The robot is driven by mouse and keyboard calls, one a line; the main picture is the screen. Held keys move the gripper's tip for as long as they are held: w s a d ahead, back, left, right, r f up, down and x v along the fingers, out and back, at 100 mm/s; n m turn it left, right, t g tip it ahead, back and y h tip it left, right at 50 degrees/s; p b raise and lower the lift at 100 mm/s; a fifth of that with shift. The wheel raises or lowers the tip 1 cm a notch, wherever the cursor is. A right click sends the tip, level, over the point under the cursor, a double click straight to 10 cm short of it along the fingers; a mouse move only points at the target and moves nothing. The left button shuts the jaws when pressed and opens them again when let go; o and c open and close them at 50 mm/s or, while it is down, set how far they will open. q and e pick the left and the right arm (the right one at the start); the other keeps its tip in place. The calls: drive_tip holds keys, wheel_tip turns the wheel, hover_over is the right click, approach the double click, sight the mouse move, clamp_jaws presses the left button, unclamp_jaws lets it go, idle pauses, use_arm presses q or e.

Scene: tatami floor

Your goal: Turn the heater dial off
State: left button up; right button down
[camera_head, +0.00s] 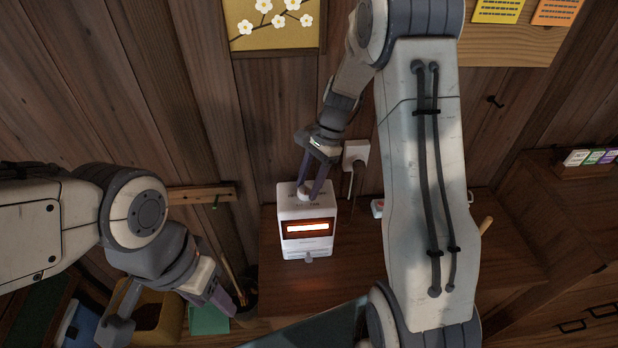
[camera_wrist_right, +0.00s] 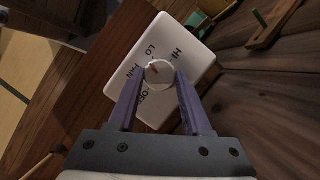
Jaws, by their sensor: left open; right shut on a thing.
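The white heater (camera_head: 307,213) stands on a wooden cabinet with its front window glowing orange. Its round white dial (camera_head: 308,193) is on the top face and also shows in the right wrist view (camera_wrist_right: 160,73). Labels HI, LO, FAN and OFF surround the dial; its red mark points up-left, roughly between LO and FAN. My right gripper (camera_head: 310,188) reaches down from above and is shut on the dial, one finger at each side in the right wrist view (camera_wrist_right: 160,80). My left gripper (camera_head: 172,322) is open and empty, low at the left, away from the heater.
The cabinet top (camera_head: 345,265) is bare in front of the heater. A wall outlet (camera_head: 355,153) with a cord is just behind it. A yellow bin (camera_head: 155,315) stands near my left gripper. Small boxes (camera_head: 590,157) sit on a shelf at far right.

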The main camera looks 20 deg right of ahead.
drive_tip(key=n+p, duration=0.1)
drive_tip(key=n, duration=0.1)
drive_tip(key=n+g+h+p, duration=0.1)
drive_tip(key=n, duration=0.1)
drive_tip(key=shift+w+a+r+n+g+p, duration=0.2)
drive_tip(key=shift+n+g+p, duration=0.1)
drive_tip(key=shift+n+p, duration=0.1)
drive_tip(key=n+p, duration=0.1)
drive_tip(key=n, duration=0.1)
drive_tip(key=n+g+h, duration=0.1)
drive_tip(key=n, duration=0.1)
drive_tip(key=shift+w+a+f+n+p, duration=0.1)
drive_tip(key=shift+w+n+p, duration=0.05)
drive_tip(key=shift+n+p, duration=0.2)
drive_tip(key=n+h+p, duration=0.1)
drive_tip(key=n+h, duration=0.1)
drive_tip(key=n, duration=0.3)
drive_tip(key=shift+a, duration=0.2)
drive_tip(key=n+h, duration=0.1)
drive_tip(key=n, duration=0.1)
drive_tip(key=n+h+p, duration=0.1)
drive_tip(key=n, duration=0.2)
drive_tip(key=shift+a+n, duration=0.2)
drive_tip(key=shift+n, duration=0.15)
drive_tip(key=shift+f+h, duration=0.1)
drive_tip(key=shift+h, duration=0.2)
drive_tip(key=shift+c, duration=1.6)
unclamp_jaws()
